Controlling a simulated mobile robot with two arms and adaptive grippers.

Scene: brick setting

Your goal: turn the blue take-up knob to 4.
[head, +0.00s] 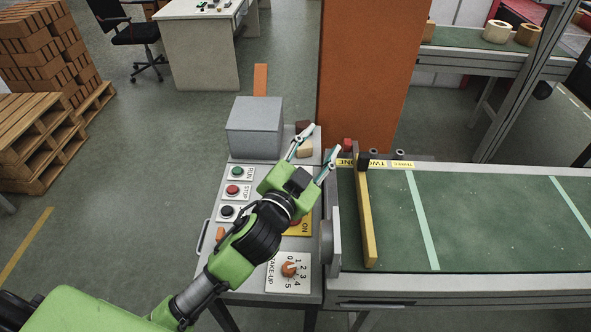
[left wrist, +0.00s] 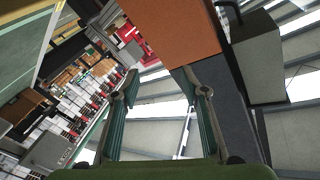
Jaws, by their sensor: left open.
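The take-up knob (head: 289,269) looks orange, not blue. It sits on a white plate (head: 273,284) marked TAKE-UP with numbers 0 to 5, near the front of the grey control panel. I cannot tell surely which number it points at. My left gripper (head: 320,144) is open and empty, its fingers spread above the panel's far right end. It is well beyond the knob, and the forearm passes just left of the dial. In the left wrist view the open fingers (left wrist: 161,82) have nothing between them, and the knob is not visible. My right gripper is in neither view.
The panel also bears a green button (head: 236,172), a red STOP button (head: 232,190), a black button (head: 227,211) and a grey box (head: 254,130). A green conveyor (head: 480,220) with a yellow bar (head: 367,220) adjoins the right side. An orange pillar (head: 370,75) stands behind.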

